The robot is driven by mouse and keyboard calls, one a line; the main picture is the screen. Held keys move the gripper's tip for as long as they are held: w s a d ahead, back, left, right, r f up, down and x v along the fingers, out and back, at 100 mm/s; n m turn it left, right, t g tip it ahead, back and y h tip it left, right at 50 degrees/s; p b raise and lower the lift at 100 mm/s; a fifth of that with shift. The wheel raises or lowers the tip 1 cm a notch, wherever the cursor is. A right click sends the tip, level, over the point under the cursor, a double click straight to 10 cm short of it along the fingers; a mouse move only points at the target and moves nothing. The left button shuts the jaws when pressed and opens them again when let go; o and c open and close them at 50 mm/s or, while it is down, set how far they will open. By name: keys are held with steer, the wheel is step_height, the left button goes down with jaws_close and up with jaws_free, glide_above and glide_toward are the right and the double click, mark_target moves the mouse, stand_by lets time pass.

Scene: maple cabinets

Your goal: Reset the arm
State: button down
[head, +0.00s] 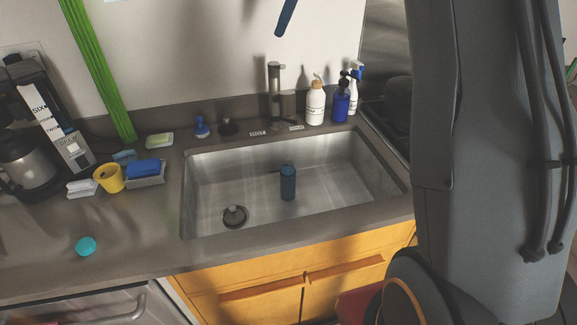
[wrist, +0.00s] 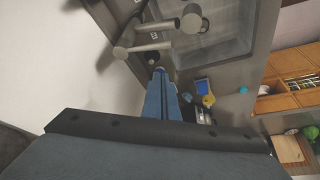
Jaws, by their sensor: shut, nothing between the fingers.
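My gripper (wrist: 160,72) shows in the wrist view as two long blue fingers lying together, with nothing between them. It is above the counter behind the sink, close to the faucet (wrist: 190,20) in that picture. In the head view a blue fingertip (head: 285,18) hangs at the top edge, in front of the wall and well above the sink. My grey arm fills the right side of the head view and hides what lies behind it.
A dark blue bottle (head: 288,184) stands in the sink (head: 215,170). Soap bottles (head: 316,103) stand behind it at right. A coffee maker (head: 40,130), yellow cup (head: 108,178) and sponge (head: 143,167) are on the left counter. A teal lid (head: 86,246) lies in front, with clear counter around it.

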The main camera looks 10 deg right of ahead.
steer(key=shift+f, duration=0.15)
steer(key=s+f+m+h, duration=0.1)
steer(key=s+f+m, duration=0.3)
steer(key=s+f, duration=0.55)
steer(key=s+f+m+h, duration=0.2)
steer(key=s+f+m, duration=0.2)
steer(key=s, duration=1)
steer(key=s+f+m+h, duration=0.1)
steer(key=s+f+m, duration=0.3)
steer(key=s+f, duration=0.5)
steer(key=shift+g, duration=0.5)
steer(key=f+b, duration=0.3)
steer(key=s+f+b, duration=0.1)
steer(key=f+b, duration=0.2)
steer(key=b, duration=0.1)
steer(key=s+f+b, duration=0.1)
steer(key=f+b, duration=0.2)
steer(key=f, duration=0.1)
steer(key=shift+s+a, duration=0.15)
